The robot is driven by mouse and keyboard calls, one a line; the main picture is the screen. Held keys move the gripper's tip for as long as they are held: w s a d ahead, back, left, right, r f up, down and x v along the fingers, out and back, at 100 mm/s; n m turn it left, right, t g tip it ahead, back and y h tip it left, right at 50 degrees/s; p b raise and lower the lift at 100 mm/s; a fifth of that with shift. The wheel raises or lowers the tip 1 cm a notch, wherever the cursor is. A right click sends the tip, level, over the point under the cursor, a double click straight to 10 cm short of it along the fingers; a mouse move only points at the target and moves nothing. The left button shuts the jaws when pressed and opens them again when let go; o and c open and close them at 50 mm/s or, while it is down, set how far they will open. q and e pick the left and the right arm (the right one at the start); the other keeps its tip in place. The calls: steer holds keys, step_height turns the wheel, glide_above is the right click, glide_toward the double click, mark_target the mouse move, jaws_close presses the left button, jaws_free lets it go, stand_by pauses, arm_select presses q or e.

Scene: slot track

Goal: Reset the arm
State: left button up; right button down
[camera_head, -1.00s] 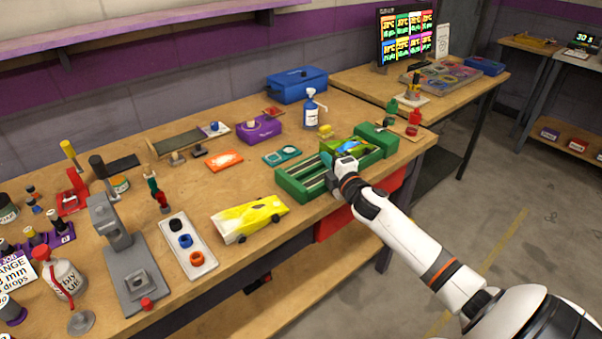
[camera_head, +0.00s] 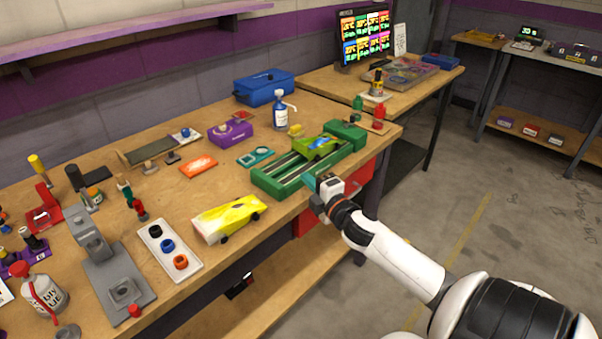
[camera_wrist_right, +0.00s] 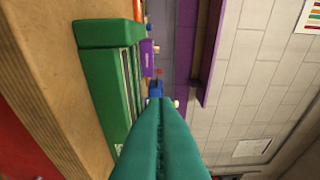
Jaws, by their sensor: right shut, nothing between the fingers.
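My right gripper (camera_head: 311,182) is at the front edge of the workbench, beside the near side of the green slot track (camera_head: 272,187). Its teal fingers (camera_wrist_right: 160,140) are pressed together with nothing between them in the right wrist view. The green track body (camera_wrist_right: 110,80) stands to the left of the fingers there, apart from them as far as I can see. A green and yellow car (camera_head: 318,147) sits on the track towards its far end. My left gripper is not in view.
A yellow car (camera_head: 230,217) lies on the workbench (camera_head: 205,278) left of the track. A white tray of colored rings (camera_head: 170,252), a grey press (camera_head: 105,262) and a blue-labelled pump bottle (camera_head: 281,110) stand nearby. A red bin (camera_head: 318,215) hangs under the bench edge. Open floor lies to the right.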

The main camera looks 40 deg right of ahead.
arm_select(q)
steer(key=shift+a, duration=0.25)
arm_select(e)
steer(key=shift+s, duration=0.45)
